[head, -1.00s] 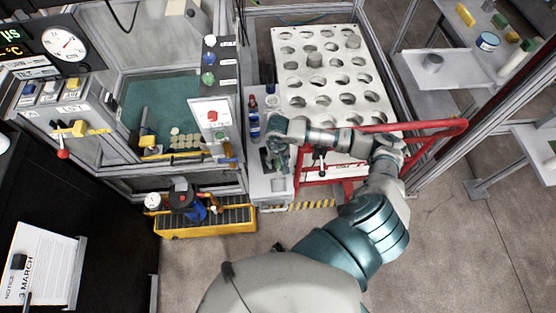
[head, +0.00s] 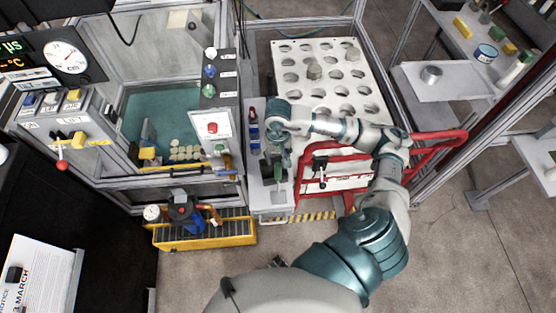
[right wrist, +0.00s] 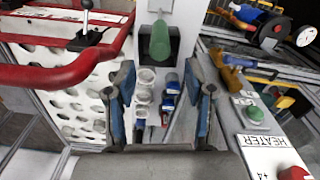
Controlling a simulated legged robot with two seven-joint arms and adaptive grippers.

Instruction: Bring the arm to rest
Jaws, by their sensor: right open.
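My right arm (head: 375,225) reaches up from the bottom of the head view, past the red frame, and bends left. Its gripper (head: 279,160) hangs over the narrow grey panel, pointing down. In the right wrist view the gripper (right wrist: 162,105) has its two blue-grey fingers wide apart, with nothing held between them. A green upright handle (right wrist: 160,42) on a dark base stands ahead of the fingers, apart from them. My left gripper is in neither view.
A red tubular frame (head: 436,150) runs close beside my right forearm. A white plate with round holes (head: 290,47) lies behind. Bottles (head: 253,130) stand left of the gripper. A button box (head: 211,125) is further left, above a yellow tray (head: 205,238). Floor at lower right is clear.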

